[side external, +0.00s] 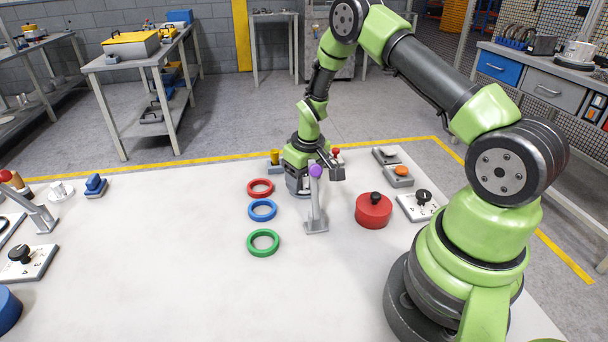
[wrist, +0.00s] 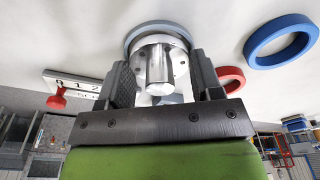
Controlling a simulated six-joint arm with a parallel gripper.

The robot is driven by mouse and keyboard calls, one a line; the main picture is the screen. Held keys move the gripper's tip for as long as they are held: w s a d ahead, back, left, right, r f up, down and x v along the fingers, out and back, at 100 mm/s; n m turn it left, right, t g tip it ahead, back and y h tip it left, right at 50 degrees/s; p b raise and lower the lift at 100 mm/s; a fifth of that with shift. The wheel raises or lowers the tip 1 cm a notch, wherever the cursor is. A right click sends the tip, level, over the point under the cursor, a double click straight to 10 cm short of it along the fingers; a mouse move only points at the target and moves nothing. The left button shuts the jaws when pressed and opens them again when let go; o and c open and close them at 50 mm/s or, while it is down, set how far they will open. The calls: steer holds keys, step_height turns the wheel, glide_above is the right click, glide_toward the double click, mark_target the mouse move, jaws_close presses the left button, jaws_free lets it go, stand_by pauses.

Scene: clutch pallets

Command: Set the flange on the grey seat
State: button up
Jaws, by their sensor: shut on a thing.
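The flange is a shiny metal piece with a round hub (wrist: 159,64), held upright between the fingers of my gripper (wrist: 162,76) in the wrist view. The grey seat (wrist: 157,24) is a grey ring just beyond the flange in that view. The flange overlaps the ring there, and I cannot tell whether it rests in it or hovers over it. In the side view my gripper (side external: 302,163) is low over the table, at the far end of the row of coloured rings. The grey seat and flange are largely hidden there by my gripper and a post.
A grey post with a purple knob (side external: 316,198) stands close in front of my gripper. Red (side external: 260,188), blue (side external: 263,210) and green (side external: 263,243) rings lie to the left. A red round block with a black knob (side external: 373,211) stands right. The table's left middle is clear.

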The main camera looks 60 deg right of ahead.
steer(key=shift+f, duration=0.2)
steer(key=o, duration=0.8)
steer(key=shift+o, duration=0.2)
step_height(320, 180, up, 11)
steer(key=s, duration=0.1)
steer(key=shift+s+a, duration=0.15)
steer(key=shift+s, duration=0.05)
stand_by(0.3)
step_height(320, 180, up, 9)
steer(key=t, duration=0.2)
glide_above(308, 186)
steer(key=s+a, duration=0.2)
steer(key=a, duration=0.3)
steer(key=s+a+r+m+t+y, duration=0.1)
steer(key=s+a+r+t, duration=0.1)
steer(key=s+a+r, duration=0.3)
steer(key=s+a+r+t+y, duration=0.1)
steer(key=s+a+r, duration=0.4)
steer(key=s, duration=0.6)
steer(key=shift+s+a+r+m+t, duration=0.2)
steer(key=shift+s+m+t, duration=0.05)
steer(key=shift+m+t, duration=0.15)
